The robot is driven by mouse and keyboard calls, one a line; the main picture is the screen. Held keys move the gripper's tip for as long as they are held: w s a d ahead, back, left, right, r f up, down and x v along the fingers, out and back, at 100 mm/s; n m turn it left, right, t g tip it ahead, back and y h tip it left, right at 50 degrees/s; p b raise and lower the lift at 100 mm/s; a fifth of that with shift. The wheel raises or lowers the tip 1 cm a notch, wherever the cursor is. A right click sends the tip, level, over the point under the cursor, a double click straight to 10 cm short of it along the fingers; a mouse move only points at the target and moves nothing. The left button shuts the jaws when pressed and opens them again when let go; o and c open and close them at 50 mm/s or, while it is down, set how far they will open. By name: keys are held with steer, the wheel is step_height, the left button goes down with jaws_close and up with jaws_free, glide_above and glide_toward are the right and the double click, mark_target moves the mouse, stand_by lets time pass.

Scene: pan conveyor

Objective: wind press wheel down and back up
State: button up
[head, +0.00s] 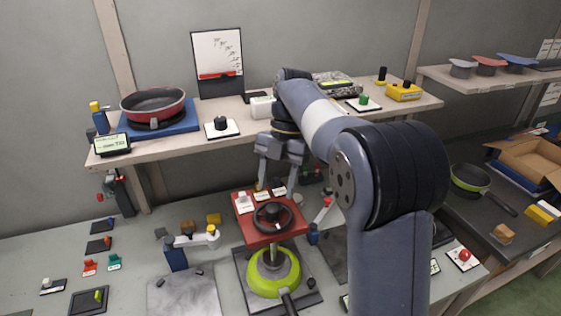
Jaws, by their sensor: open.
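The press wheel (272,217) is a black handwheel lying flat on top of a red press head (247,239) in the middle of the workbench. Below the press head a green pan (262,285) sits on the dark press base (312,297), its handle pointing toward the front. My gripper (272,183) points down from my arm, behind and above the wheel, with its fingers apart. I see nothing between the fingers. In this view the fingertips end near the rear edge of the press head. Whether they touch anything cannot be told.
A shelf behind holds a red pan (153,104) on a blue block, a black knob (220,124) and a green button (363,99). Left of the press, a white lever (196,239) stands on a blue post. A cardboard box (528,161) and another green pan (470,179) are at right.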

mark_target(273, 206)
steer(key=p+v, duration=0.1)
steer(key=v, duration=0.5)
steer(key=shift+f, duration=0.15)
steer(key=b+x, duration=0.1)
steer(key=x, duration=0.9)
steer(key=shift+s+a+f, duration=0.1)
steer(key=shift+s+f, duration=0.1)
steer(key=shift+f, duration=0.1)
steer(key=shift+r, duration=0.1)
